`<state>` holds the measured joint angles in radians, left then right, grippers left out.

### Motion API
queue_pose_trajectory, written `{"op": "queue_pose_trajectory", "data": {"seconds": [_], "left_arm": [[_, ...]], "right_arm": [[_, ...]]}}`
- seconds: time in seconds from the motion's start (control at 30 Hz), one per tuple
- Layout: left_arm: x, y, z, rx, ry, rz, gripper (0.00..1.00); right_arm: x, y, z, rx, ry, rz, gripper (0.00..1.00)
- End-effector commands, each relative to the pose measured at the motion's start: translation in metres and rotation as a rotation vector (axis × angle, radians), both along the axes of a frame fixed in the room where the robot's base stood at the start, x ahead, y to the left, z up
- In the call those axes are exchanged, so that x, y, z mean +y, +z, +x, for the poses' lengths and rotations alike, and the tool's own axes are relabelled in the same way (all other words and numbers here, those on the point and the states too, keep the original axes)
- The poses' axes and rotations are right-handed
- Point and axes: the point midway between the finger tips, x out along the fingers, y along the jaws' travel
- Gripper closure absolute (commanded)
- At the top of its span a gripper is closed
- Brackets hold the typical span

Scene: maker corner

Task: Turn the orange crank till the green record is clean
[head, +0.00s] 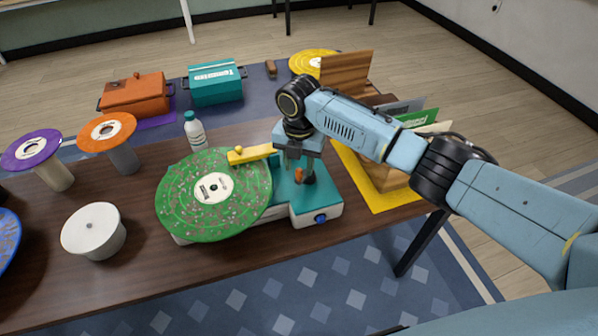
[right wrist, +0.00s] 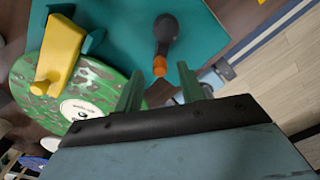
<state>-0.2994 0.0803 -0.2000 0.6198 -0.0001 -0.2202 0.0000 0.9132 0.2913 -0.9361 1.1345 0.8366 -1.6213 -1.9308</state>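The green record (head: 213,194) lies on the teal and white record machine (head: 290,204). Grey-pink specks of dirt are spread over it, and they also show in the right wrist view (right wrist: 98,85). A yellow arm (head: 252,154) reaches over the record's edge. The crank on the teal top has a dark arm (right wrist: 165,32) and an orange knob (right wrist: 160,67). My right gripper (right wrist: 160,73) is open over the machine, its two fingers apart with the knob between their tips in that view. I cannot tell whether they touch it. My left gripper is out of view.
A white bottle (head: 195,132) stands behind the record. A white round stand (head: 93,231) and stands with purple (head: 30,149) and orange (head: 107,131) records are at left. A wooden record crate (head: 382,178) is close on the right, under my arm. The front table strip is clear.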

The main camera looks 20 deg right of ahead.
Motion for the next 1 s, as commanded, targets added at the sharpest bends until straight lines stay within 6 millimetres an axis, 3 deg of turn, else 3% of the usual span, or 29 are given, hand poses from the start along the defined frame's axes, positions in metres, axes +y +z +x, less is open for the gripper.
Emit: {"op": "queue_pose_trajectory", "data": {"seconds": [0.2,0.57,0.87,1.0], "left_arm": [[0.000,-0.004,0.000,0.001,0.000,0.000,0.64],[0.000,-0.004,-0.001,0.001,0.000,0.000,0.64],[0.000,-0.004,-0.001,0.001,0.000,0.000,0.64],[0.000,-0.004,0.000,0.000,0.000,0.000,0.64]], "right_arm": [[0.000,-0.026,0.000,0.001,-0.001,-0.001,0.61],[0.000,-0.030,0.000,-0.001,0.000,-0.001,0.61],[0.000,-0.030,0.000,-0.001,-0.001,-0.001,0.99],[0.000,-0.030,0.000,-0.001,-0.002,-0.001,1.00]]}}
